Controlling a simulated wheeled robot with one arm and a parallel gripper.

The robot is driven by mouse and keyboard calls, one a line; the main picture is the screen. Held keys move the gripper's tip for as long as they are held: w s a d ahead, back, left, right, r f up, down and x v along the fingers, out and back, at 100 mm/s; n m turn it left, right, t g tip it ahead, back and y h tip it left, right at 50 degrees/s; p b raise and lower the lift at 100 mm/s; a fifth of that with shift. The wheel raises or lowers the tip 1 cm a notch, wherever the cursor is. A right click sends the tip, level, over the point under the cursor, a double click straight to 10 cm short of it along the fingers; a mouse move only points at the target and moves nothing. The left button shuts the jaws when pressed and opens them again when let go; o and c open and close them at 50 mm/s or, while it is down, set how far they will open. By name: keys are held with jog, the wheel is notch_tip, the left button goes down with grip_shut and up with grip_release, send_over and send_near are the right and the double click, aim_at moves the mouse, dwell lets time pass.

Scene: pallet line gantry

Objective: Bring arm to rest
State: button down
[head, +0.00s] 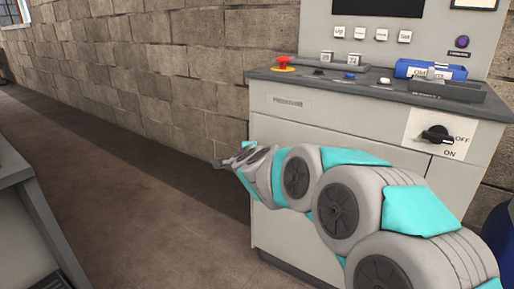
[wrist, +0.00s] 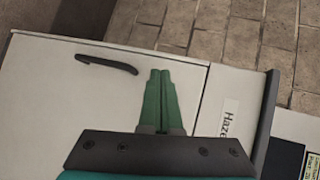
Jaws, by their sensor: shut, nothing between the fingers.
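My arm stretches from the lower right of the head view toward the middle, in front of a grey control cabinet (head: 320,140). My gripper (head: 222,163) is at its far end, left of the cabinet's front edge, and looks small there. In the wrist view my gripper (wrist: 160,75) shows two green fingers lying together, with nothing between them. Behind the fingers is a pale cabinet panel (wrist: 60,90) with a dark handle (wrist: 106,64). I cannot tell the exact gap between the fingers and the panel.
A stone wall (head: 150,70) stands behind. Another grey unit (head: 20,210) is at the left. The floor (head: 130,220) between is clear.

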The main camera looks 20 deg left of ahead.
jog(key=s+d+f+n+g+h, duration=0.2)
jog(key=s+d+f+n+g, duration=0.2)
jog(key=s+d, duration=1.1)
jog(key=s+d+f+n+g+h, duration=0.2)
jog(key=s+d+f+n+g, duration=0.2)
jog(key=s+d, duration=1.1)
jog(key=s+d+f+n+g+h, duration=0.2)
jog(key=s+d+f+n+g, duration=0.2)
jog(key=s+d, duration=1.1)
jog(key=d+g, duration=0.2)
jog(key=d, duration=0.1)
jog(key=shift+s+d+g+h, duration=0.15)
jog(key=shift+s+g+h, duration=0.15)
jog(key=shift+s+h, duration=0.1)
